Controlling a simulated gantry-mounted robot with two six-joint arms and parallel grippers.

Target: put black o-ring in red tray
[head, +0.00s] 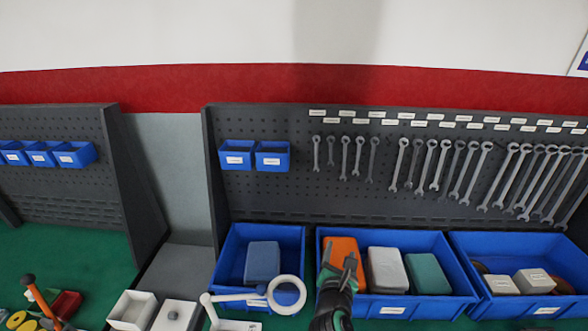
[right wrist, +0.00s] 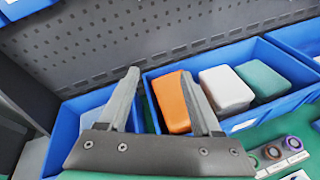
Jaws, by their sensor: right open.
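My right gripper (head: 343,257) is in front of the middle blue bin, its fingers over the bin's front left part. In the right wrist view its two fingers (right wrist: 163,85) are spread apart with nothing between them. Small rings sit on labelled spots at the lower right of that view, one with a dark rim (right wrist: 292,143); I cannot tell which is the black o-ring. A small red container (head: 67,304), possibly the red tray, is at the lower left. My left gripper is not in view.
The middle blue bin (head: 392,306) holds orange (head: 343,247), white (head: 387,268) and green (head: 427,274) blocks. The left blue bin (head: 229,262) holds a blue block. A white ring-headed item (head: 288,277) stands before it. Wrenches hang on the pegboard (head: 300,200) behind.

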